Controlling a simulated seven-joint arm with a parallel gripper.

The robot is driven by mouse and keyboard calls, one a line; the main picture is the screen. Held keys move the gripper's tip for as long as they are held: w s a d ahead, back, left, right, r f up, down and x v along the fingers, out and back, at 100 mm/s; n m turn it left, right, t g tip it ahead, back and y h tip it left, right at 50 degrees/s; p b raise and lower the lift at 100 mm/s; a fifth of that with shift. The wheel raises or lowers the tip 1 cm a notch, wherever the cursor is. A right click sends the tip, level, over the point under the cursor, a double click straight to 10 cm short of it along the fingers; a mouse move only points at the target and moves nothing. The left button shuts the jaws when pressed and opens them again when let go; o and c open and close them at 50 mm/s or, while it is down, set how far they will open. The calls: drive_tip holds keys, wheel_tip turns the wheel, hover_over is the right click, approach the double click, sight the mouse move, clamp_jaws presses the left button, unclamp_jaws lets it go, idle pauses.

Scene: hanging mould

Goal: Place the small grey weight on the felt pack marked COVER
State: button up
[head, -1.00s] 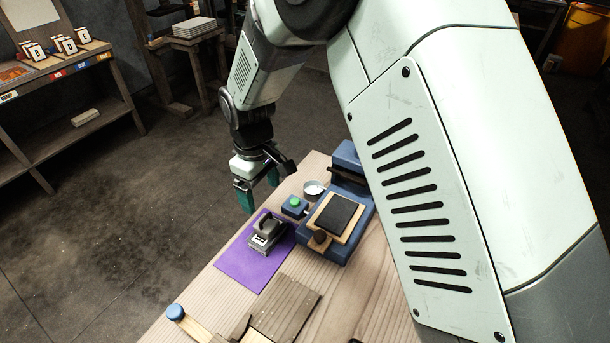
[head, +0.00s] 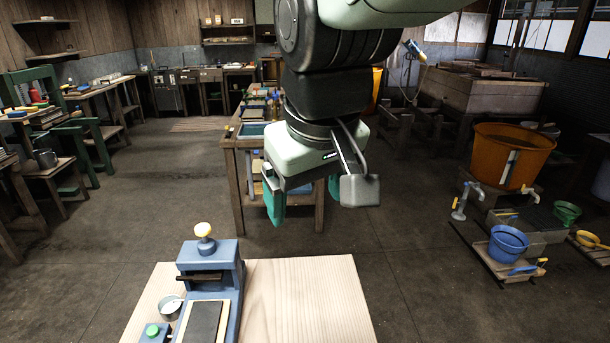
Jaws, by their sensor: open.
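My gripper (head: 303,205) hangs in the upper middle of the head view, pointing down, with its green-tipped fingers apart and nothing between them. It is in front of a distant workbench and appears above and beyond the far edge of the pale wooden table (head: 305,300). The small grey weight is not in view now. No felt pack marked COVER can be made out.
A blue press-like device (head: 225,262) with a dark pad (head: 203,322) stands at the table's left, near a round dish (head: 170,307) and a green-button box (head: 155,332). The table's right side is clear. An orange tub (head: 510,155) stands far right.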

drive_tip(key=s+d+m+t, duration=0.1)
drive_tip(key=s+d+m, duration=0.3)
drive_tip(key=s+d, duration=0.4)
drive_tip(key=shift+s+r+m+h, duration=0.3)
drive_tip(key=shift+s, duration=0.15)
idle(0.5)
